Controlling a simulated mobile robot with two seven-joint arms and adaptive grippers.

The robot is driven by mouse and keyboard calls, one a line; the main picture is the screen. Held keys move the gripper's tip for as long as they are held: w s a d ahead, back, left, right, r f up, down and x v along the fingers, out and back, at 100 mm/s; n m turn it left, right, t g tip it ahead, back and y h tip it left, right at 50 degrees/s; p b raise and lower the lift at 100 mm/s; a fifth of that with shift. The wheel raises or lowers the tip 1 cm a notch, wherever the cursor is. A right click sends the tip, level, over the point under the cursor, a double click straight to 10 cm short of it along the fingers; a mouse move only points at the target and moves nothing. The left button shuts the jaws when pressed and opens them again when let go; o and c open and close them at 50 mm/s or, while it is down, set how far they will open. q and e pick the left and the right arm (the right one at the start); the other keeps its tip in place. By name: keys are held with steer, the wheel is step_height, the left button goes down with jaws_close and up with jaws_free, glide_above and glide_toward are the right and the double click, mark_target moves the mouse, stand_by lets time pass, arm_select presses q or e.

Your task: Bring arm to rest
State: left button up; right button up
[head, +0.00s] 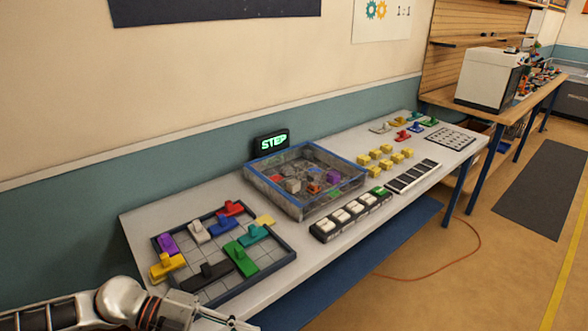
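My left arm (118,299) comes in from the lower left, along the front edge of the white table (310,252). Its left gripper (236,322) is at the bottom edge of the head view, just in front of the dark-framed grid board (219,290). The gripper is mostly cut off, so I cannot tell whether it is open or shut, or whether it holds anything. My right gripper is not in view.
The board holds several coloured knobbed pieces, among them a green one (241,258).

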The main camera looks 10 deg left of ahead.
arm_select(q)
steer(key=w+d+r+n+t+h, duration=0.2)
steer(key=w+d+n+t, duration=0.2)
steer(key=d+t, duration=0.1)
steer(key=w+a+f+n+t+y, duration=0.3)
steer(key=w+f+n+t+y, duration=0.3)
steer(key=n, duration=0.4)
steer(key=s+a+f+n+g+y, duration=0.1)
steer(key=s+a+f+n+y, duration=0.2)
steer(key=s+f, duration=0.3)
steer(key=s+a+f+n+g+y, duration=0.1)
steer(key=s+a+f+n+y, duration=0.3)
steer(key=f, duration=0.8)
steer(key=s+n, duration=0.2)
steer(key=s, duration=0.1)
steer(key=shift+a+f+y, duration=0.3)
steer(key=shift+a+f, duration=0.05)
steer(key=shift+f, duration=0.05)
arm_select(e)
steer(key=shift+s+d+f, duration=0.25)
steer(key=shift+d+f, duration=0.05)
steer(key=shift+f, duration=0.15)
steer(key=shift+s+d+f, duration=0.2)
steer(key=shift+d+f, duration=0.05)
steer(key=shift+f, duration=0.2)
arm_select(q)
steer(key=shift+s, duration=0.1)
